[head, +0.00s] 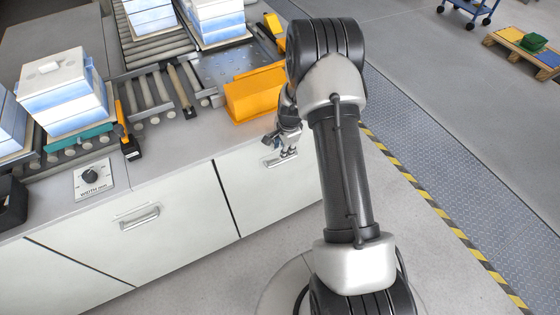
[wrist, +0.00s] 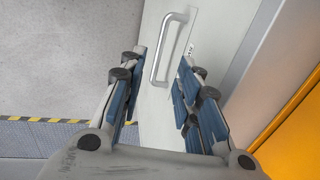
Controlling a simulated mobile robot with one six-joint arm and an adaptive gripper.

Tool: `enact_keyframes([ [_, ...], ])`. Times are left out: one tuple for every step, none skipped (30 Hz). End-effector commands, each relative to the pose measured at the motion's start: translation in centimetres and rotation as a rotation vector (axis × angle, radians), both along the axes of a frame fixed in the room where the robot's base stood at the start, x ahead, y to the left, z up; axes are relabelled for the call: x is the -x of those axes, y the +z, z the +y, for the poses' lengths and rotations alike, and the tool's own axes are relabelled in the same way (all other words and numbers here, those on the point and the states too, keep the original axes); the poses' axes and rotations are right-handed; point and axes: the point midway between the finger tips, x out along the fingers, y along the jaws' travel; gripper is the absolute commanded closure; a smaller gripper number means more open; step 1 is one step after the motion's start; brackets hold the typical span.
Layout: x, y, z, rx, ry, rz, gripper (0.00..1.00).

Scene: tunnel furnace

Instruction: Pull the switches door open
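A white cabinet door (head: 262,190) on the right of the counter front looks shut, and my gripper (head: 287,143) is in front of its upper part. Its silver bar handle (head: 282,158) shows just below my gripper. In the wrist view the handle (wrist: 168,48) stands ahead, between the lines of my two fingers, on the pale door panel (wrist: 153,120). A small label beside it is too small to read. My gripper (wrist: 162,68) is open and empty, with a wide gap between the blue finger pads. I cannot tell whether any finger touches the handle.
Another white door (head: 165,215) with a bar handle (head: 139,217) is to the left. Above are a rotary switch (head: 90,176), an orange bin (head: 254,93) and rollers with white-blue boxes (head: 65,90). Open floor (head: 420,270) lies right, with a yellow-black stripe (head: 440,212).

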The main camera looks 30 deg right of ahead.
Motion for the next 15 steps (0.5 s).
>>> enact_keyframes([
  [-0.2, -1.5, 0.0, -0.001, 0.001, 0.002, 0.69],
  [-0.3, -2.2, 0.1, -0.001, 0.001, 0.003, 0.69],
  [-0.5, -3.0, 0.1, -0.001, 0.002, 0.002, 0.69],
  [-0.6, -3.7, 0.1, -0.001, 0.002, 0.002, 0.69],
  [-0.8, -4.3, 0.1, 0.000, 0.002, 0.001, 0.69],
  [-0.9, -5.2, 0.1, 0.001, 0.003, 0.002, 0.69],
  [-1.1, -5.7, 0.1, 0.001, 0.003, 0.001, 0.69],
  [-1.1, -6.3, 0.1, 0.001, 0.003, 0.001, 0.69],
  [-1.3, -7.0, 0.1, 0.001, 0.003, 0.001, 0.69],
  [-1.4, -7.5, 0.1, 0.001, 0.003, 0.001, 0.69],
  [-1.5, -8.0, 0.1, 0.001, 0.003, 0.001, 0.69],
  [-1.6, -8.5, 0.1, 0.001, 0.003, 0.001, 0.69],
  [-1.7, -8.8, 0.1, 0.001, 0.003, 0.000, 0.69],
  [-1.8, -9.2, 0.1, 0.001, 0.003, 0.000, 0.69],
  [-1.8, -9.5, 0.1, 0.001, 0.003, 0.001, 0.69],
])
